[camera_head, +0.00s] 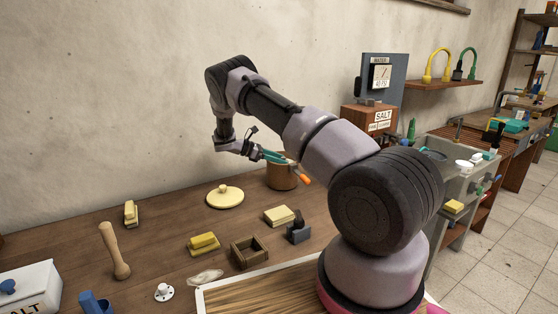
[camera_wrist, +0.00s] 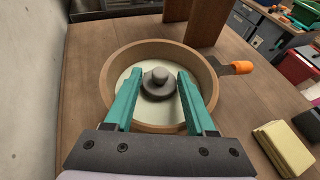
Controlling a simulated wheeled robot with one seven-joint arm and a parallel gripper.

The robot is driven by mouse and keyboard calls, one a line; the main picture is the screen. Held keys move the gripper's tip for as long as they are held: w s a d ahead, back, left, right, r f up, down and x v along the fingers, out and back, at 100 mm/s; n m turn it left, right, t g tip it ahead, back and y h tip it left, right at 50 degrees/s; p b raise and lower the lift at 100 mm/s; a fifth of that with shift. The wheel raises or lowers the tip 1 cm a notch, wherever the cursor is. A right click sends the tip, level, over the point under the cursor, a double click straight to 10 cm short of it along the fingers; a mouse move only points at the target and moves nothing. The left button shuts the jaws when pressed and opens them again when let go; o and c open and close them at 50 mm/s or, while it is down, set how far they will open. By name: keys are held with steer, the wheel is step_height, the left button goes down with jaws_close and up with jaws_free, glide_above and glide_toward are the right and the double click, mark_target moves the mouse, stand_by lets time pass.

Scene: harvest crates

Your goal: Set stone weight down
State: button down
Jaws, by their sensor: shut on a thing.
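The stone weight (camera_wrist: 158,86) is a dark grey round piece with a knob on top. In the wrist view it lies between the two teal fingers of my gripper (camera_wrist: 158,92), which is shut on it. It shows over a pale round surface inside a brown crock (camera_wrist: 112,74); I cannot tell whether it touches that surface. In the head view my gripper (camera_head: 276,158) reaches over the rim of the same crock (camera_head: 282,181), near the back wall. The weight is hidden there by the crock and fingers.
A cream lid with a knob (camera_head: 225,198) lies left of the crock. In front are a yellow block (camera_head: 203,244), a small open wooden box (camera_head: 248,253) and a pale block (camera_head: 279,215).

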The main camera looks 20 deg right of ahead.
steer(key=shift+f, duration=0.3)
